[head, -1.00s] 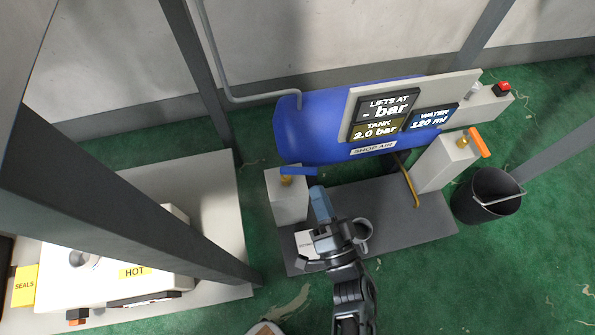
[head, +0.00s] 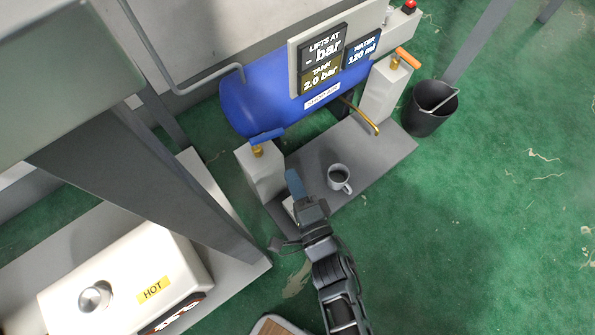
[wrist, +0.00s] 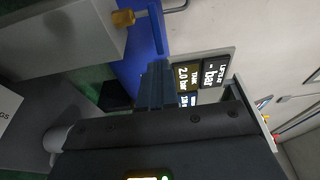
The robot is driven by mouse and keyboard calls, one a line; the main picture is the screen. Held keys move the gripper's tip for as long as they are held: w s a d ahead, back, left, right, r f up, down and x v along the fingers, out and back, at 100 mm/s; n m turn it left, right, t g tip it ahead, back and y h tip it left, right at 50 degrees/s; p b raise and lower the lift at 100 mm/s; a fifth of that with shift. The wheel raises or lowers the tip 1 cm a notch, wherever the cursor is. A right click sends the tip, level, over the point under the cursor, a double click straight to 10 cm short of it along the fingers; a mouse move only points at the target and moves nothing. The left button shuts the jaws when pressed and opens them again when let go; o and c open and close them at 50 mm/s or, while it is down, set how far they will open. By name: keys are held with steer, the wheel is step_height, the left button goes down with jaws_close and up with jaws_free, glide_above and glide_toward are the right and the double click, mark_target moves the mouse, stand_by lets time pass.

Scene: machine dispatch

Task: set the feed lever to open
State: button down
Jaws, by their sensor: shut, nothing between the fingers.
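A blue lever (head: 266,135) lies on a brass stem on top of the left pale post, in front of the blue tank (head: 270,95). In the wrist view the blue lever (wrist: 157,28) runs beside its brass fitting. An orange lever (head: 408,58) sits on the right post. No label shows which one is the feed lever. My gripper (head: 293,180) is shut and empty, just right of the left post and below the blue lever in the picture, apparently apart from it. Its closed fingers (wrist: 156,85) point toward the tank and display in the wrist view.
The display panel (head: 335,50) reads tank 2.0 bar and water 120 ml. A mug (head: 339,178) stands on the grey base plate (head: 385,160), right of my gripper. A black bucket (head: 430,110) stands at right. A machine marked HOT (head: 120,285) is at left. Green floor is clear at right.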

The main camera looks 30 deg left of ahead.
mark_target(274, 137)
steer(key=b+x, duration=0.3)
steer(key=x, duration=0.6)
steer(key=shift+a+b, duration=0.1)
steer(key=shift+b, duration=0.3)
steer(key=shift+w, duration=0.1)
